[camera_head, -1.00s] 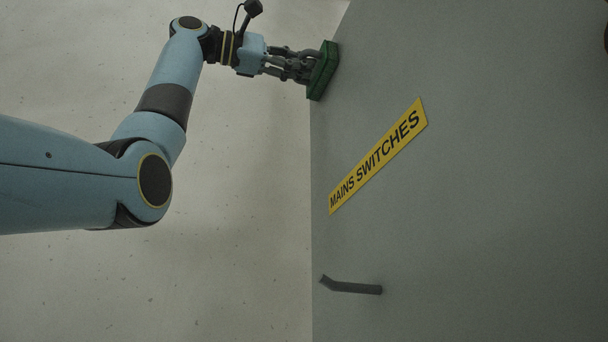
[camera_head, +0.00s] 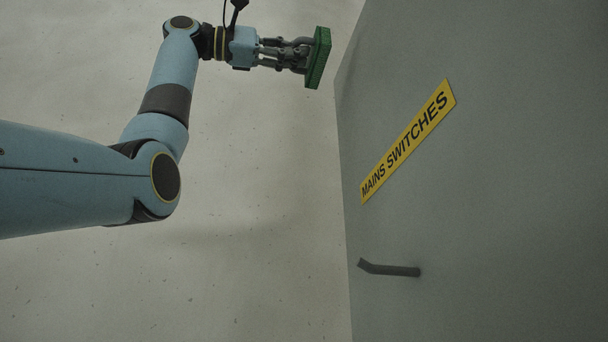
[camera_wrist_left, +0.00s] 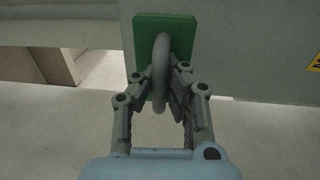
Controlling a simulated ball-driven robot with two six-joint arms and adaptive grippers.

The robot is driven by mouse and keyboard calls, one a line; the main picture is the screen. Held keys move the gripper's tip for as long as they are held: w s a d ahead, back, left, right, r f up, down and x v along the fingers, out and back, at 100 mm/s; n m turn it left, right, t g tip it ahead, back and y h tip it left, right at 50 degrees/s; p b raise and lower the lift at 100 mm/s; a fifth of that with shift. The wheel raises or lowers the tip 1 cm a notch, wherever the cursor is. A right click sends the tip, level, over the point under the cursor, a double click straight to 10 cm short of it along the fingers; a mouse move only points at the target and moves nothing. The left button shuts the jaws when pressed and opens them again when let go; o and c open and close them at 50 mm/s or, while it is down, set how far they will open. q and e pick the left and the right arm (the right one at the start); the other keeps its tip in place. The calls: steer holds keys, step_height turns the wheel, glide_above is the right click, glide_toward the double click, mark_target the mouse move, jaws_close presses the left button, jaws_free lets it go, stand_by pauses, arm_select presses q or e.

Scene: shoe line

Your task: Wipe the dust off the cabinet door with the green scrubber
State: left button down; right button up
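The grey cabinet door (camera_head: 500,200) fills the right side of the head view, with a yellow "MAINS SWITCHES" label (camera_head: 408,142) and a dark handle (camera_head: 390,269). No dust can be made out on it. My left gripper (camera_head: 302,55) is shut on the green scrubber (camera_head: 319,58), left of the door's upper left edge. A gap shows between scrubber and door in the head view. In the left wrist view the fingers (camera_wrist_left: 160,85) close on a grey loop handle on the back of the scrubber (camera_wrist_left: 177,36). My right gripper is not in view.
Pale speckled floor (camera_head: 260,240) lies open left of the door and below my left arm. In the left wrist view a light wall or ledge (camera_wrist_left: 60,32) and an opening (camera_wrist_left: 95,68) show at the upper left.

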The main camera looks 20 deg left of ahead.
arm_select(q)
steer(key=v, duration=0.3)
steer(key=shift+r+b, duration=0.2)
steer(key=shift+b, duration=0.1)
stand_by(0.4)
